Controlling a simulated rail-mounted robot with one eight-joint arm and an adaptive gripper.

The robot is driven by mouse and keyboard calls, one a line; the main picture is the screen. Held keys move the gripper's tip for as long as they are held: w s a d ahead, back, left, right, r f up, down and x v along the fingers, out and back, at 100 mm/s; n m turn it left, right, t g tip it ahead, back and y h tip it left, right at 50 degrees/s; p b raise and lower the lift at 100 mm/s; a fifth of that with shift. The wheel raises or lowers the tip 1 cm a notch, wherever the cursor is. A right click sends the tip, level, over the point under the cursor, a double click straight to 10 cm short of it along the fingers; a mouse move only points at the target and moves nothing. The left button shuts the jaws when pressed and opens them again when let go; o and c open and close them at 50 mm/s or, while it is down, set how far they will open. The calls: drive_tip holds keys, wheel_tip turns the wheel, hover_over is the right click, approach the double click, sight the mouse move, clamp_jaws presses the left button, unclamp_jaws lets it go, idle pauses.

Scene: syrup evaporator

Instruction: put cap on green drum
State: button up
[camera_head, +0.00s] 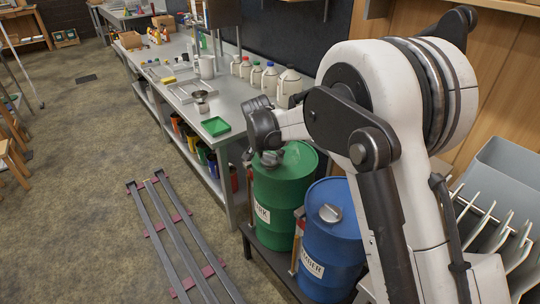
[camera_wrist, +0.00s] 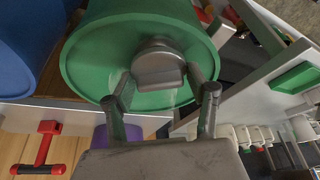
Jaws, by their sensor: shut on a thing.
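The green drum (camera_head: 277,210) stands upright beside the blue drum. Its round green top fills much of the wrist view (camera_wrist: 100,55). My gripper (camera_wrist: 160,85) is shut on a grey cap (camera_wrist: 158,66), with one finger on each side of it. The cap is over the drum's top, toward one side of it. I cannot tell whether it touches the drum or is seated on an opening, as the cap covers that spot. In the head view my gripper (camera_head: 270,158) is at the drum's top, and my arm reaches in from the right.
The blue drum (camera_head: 332,240), with its own grey cap (camera_head: 330,213), stands close on the right. A long steel bench (camera_head: 215,95) with jugs (camera_head: 268,80) and a green tray (camera_head: 215,126) is behind. Grey rails (camera_head: 172,235) lie on the floor at left. A grey rack (camera_head: 500,205) stands at right.

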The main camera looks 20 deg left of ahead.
drive_tip(key=shift+f+b, duration=0.45)
drive_tip(key=shift+f, duration=0.2)
idle(0.4)
drive_tip(key=o, duration=1.6)
drive_tip(key=shift+c, duration=0.2)
drive_tip(key=shift+r, duration=0.15)
drive_tip(key=shift+p+v, duration=1.65)
drive_tip(key=shift+v, duration=2.25)
